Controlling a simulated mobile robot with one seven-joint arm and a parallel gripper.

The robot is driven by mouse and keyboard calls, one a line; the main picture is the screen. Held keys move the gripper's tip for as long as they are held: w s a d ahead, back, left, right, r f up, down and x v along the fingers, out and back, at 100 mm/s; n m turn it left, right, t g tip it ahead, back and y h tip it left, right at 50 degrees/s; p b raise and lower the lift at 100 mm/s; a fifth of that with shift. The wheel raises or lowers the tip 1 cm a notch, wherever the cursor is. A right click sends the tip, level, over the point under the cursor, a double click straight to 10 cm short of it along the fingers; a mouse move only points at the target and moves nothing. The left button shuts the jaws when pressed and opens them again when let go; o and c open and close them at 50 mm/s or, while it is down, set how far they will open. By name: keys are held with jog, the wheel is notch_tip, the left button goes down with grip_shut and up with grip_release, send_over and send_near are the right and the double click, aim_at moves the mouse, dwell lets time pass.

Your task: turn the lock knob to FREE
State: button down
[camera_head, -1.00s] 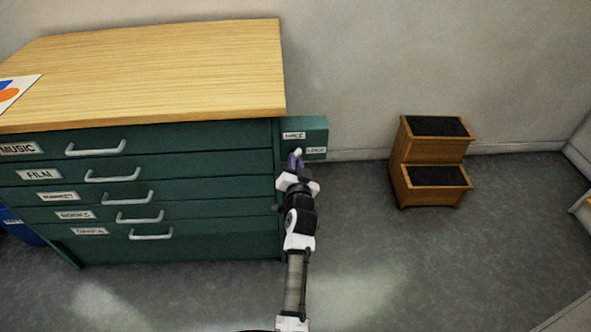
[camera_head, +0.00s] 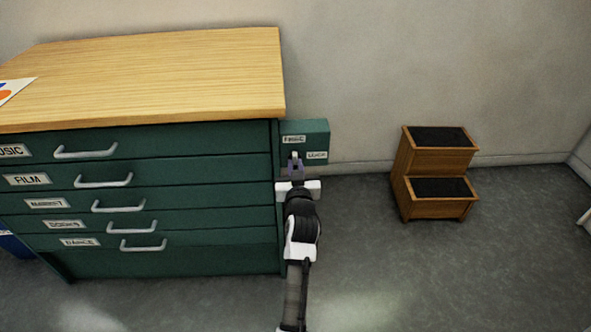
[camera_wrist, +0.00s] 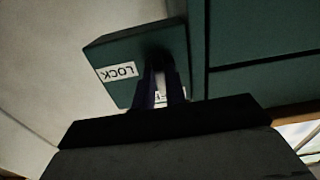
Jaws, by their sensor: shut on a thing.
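The lock panel (camera_head: 318,135) is a green plate at the right end of the drawer cabinet. It carries a FREE label (camera_head: 293,139) at the top and a LOCK label (camera_head: 317,155) at the right, which shows upside down in the wrist view (camera_wrist: 118,72). The small pale lock knob (camera_head: 294,155) is below the FREE label, mostly hidden by my fingers. My gripper (camera_head: 296,168) is shut on the knob, with its purple fingers on either side in the wrist view (camera_wrist: 160,90). Which way the knob points is hard to tell.
The green drawer cabinet (camera_head: 200,170) with a wooden top (camera_head: 170,75) stands to the left, its handles sticking out. A wooden step stool (camera_head: 432,160) stands to the right by the wall. The floor between is clear.

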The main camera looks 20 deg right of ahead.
jog(key=shift+r, duration=0.1)
jog(key=c, duration=1.4)
grip_release()
jog(key=shift+c, duration=0.2)
jog(key=b+v, duration=0.1)
jog(key=v, duration=1.2)
jog(key=shift+s, duration=0.35)
jog(key=shift+a, duration=0.1)
